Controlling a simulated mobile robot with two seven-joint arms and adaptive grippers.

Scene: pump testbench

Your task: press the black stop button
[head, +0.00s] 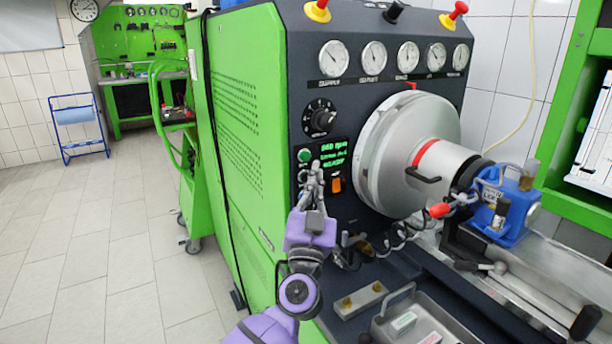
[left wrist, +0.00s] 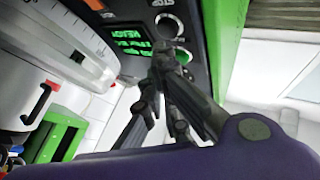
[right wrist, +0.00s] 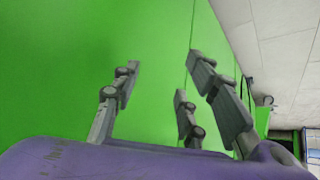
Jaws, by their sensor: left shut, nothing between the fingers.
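My left gripper (head: 316,166) is shut and empty, its fingertips up at the dark control panel (head: 294,92), just below and right of the green button (head: 304,155). I cannot make out the black stop button; the fingers cover that patch of panel. In the left wrist view the closed fingertips (left wrist: 163,50) lie close to the panel, beside the green button (left wrist: 183,57) and green display text (left wrist: 132,42). Whether they touch the panel, I cannot tell. My right gripper (right wrist: 162,58) is open and empty, facing a green surface; it does not show in the head view.
An orange switch (head: 336,184) sits right of the left fingers, and a black rotary knob (head: 320,118) above. A large metal chuck (head: 405,150) juts out at right. A metal tray (head: 440,325) lies below. Open tiled floor is at left.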

